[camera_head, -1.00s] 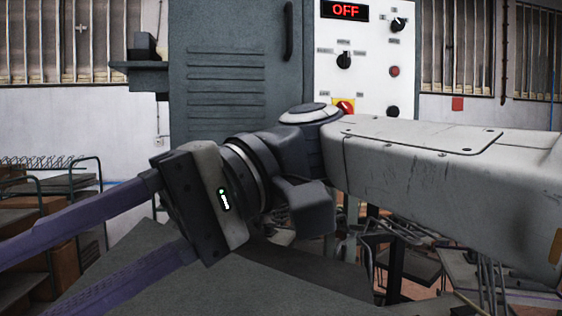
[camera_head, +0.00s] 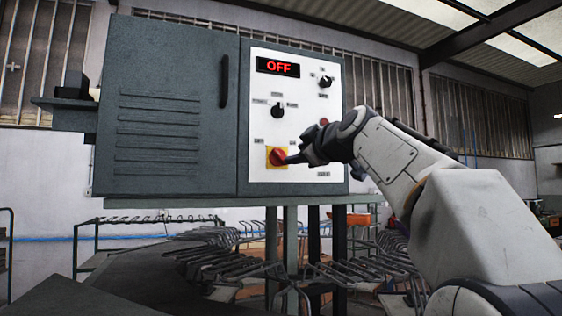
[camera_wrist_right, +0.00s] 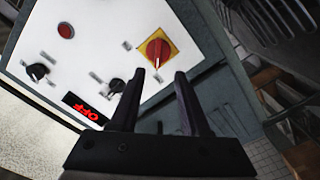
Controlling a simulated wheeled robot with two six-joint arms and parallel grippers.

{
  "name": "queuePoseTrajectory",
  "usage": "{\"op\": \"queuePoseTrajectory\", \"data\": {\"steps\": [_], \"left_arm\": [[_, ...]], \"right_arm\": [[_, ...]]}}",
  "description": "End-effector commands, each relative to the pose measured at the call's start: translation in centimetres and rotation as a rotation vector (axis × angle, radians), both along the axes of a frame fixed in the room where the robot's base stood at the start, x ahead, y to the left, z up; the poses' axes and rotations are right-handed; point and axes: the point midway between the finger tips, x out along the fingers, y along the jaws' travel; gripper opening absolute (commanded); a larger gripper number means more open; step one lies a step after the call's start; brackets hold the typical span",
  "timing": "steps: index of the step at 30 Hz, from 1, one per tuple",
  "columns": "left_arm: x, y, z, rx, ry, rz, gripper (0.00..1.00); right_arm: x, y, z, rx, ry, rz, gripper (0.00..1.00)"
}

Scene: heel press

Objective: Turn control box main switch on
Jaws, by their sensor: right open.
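The control box (camera_head: 180,112) is a grey cabinet with a white panel (camera_head: 300,92) on its right side. The main switch (camera_head: 279,157) is a red rotary knob on a yellow square, low on the panel; it also shows in the right wrist view (camera_wrist_right: 157,49). The display (camera_head: 278,67) reads OFF in red. My right gripper (camera_head: 292,159) is just right of the main switch in the head view. In the right wrist view its two fingers (camera_wrist_right: 162,76) are apart and empty, pointing toward the knob, with the tips short of it. My left gripper is not in view.
Black selector knobs (camera_head: 277,110) (camera_head: 326,81) and a red button (camera_head: 324,122) share the panel. A door handle (camera_head: 223,82) stands out from the cabinet. Racks with metal hooks (camera_head: 230,265) spread below the box. My right arm covers the panel's lower right.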

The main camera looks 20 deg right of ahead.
Motion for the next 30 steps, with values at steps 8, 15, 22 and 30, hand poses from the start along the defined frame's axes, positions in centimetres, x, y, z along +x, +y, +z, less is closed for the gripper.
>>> {"op": "queuePoseTrajectory", "data": {"steps": [8,15,22,30], "left_arm": [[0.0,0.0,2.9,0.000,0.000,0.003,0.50],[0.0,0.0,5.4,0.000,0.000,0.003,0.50],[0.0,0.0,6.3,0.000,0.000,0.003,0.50],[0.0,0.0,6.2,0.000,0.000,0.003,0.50]], "right_arm": [[4.0,-0.1,0.7,-0.011,-0.003,-0.005,0.46],[8.3,0.1,0.5,-0.009,-0.002,-0.006,0.46],[10.2,0.2,0.3,-0.010,-0.005,-0.005,0.46],[10.3,0.2,0.1,-0.009,-0.005,-0.005,0.46]]}}
